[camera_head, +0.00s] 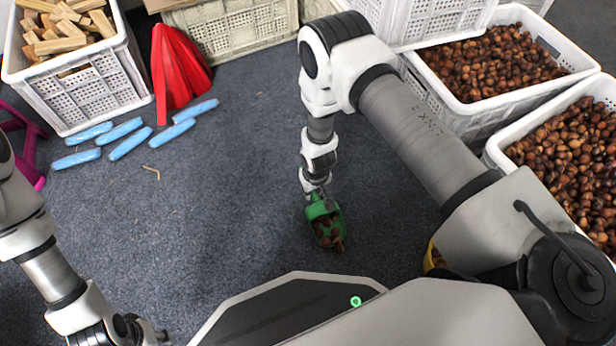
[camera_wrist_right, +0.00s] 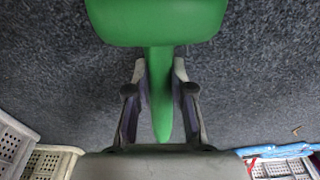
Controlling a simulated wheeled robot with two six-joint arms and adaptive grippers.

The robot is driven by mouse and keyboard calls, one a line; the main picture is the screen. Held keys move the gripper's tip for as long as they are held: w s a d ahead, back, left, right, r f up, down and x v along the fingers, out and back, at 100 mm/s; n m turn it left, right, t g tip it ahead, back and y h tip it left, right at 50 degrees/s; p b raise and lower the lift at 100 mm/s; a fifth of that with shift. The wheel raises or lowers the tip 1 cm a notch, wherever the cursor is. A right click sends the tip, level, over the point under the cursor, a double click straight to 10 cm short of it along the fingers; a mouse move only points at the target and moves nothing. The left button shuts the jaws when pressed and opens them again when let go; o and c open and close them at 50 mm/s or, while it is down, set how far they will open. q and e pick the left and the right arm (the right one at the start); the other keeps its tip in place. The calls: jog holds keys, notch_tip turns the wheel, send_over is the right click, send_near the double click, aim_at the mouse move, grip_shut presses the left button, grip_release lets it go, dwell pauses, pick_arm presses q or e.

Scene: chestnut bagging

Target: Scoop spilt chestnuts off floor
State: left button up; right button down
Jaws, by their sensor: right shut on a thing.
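My right gripper (camera_head: 314,187) is shut on the handle of a green scoop (camera_head: 313,211), low over the grey carpet. Several brown chestnuts (camera_head: 328,231) lie in the scoop's bowl and at its open front edge. I cannot tell whether the frontmost ones are in the scoop or on the floor. In the right wrist view, the green handle (camera_wrist_right: 161,95) runs between both fingers, and the back of the scoop hides its contents. My left gripper (camera_head: 140,332) is at the bottom left, partly cut off, and its fingers are not clear.
White crates full of chestnuts (camera_head: 490,65) (camera_head: 575,150) stand at the right. A crate of wood blocks (camera_head: 85,92) stands at the upper left, beside a red folded object (camera_head: 178,65) and several blue packets (camera_head: 127,143). The carpet (camera_head: 225,185) left of the scoop is mostly clear.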

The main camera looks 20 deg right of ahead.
jog(key=shift+g, duration=0.3)
jog(key=s+p, duration=0.2)
jog(key=s, duration=0.7)
jog(key=shift+f, duration=0.1)
jog(key=shift+s+g+p, duration=0.15)
jog(key=shift+g+p, duration=0.15)
jog(key=w+r+g+p, duration=0.1)
jog(key=p, duration=0.3)
jog(key=shift+r+g+p, duration=0.1)
jog(key=shift+g+p, duration=0.2)
jog(key=shift+p, duration=0.1)
jog(key=shift+w+f+b, duration=0.15)
jog(key=shift+f+b, duration=0.15)
jog(key=shift+b, duration=0.1)
jog(key=shift+w+r+g, duration=0.1)
jog(key=shift+r+g, duration=0.15)
jog(key=shift+g, duration=0.35)
